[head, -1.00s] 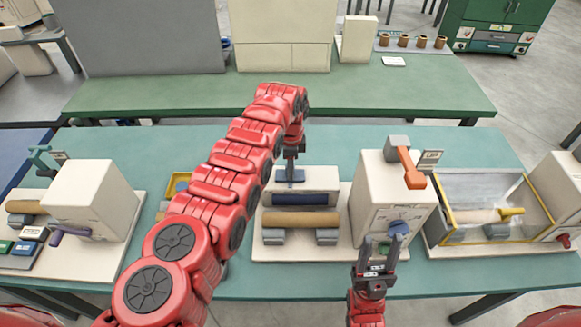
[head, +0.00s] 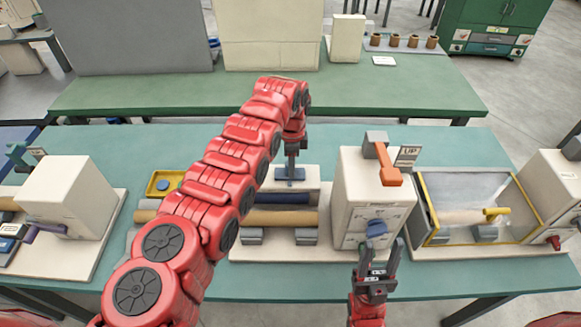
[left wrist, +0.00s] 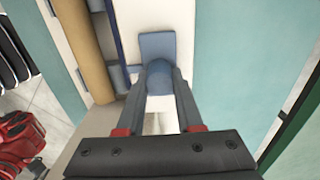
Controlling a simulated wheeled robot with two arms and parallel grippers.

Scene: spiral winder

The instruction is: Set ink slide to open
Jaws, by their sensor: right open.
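A blue-grey slide (head: 289,182) sits on top of the cream roller unit in the head view. It looks like the ink slide. In the left wrist view it is a flat blue-grey plate (left wrist: 158,44) with a rounded knob. My left gripper (head: 290,166) reaches down to it. In the left wrist view my left gripper (left wrist: 160,80) has its fingers against both sides of the knob. My right gripper (head: 380,244) is open and empty, just in front of the blue dial knob (head: 376,229) on the cream control box. I cannot tell whether it touches the knob.
The control box (head: 352,190) with an orange lever (head: 388,170) and an UP sign (head: 408,153) stands right of the slide. A glass-sided trough (head: 470,190) is further right. My left arm hides part of the roller unit.

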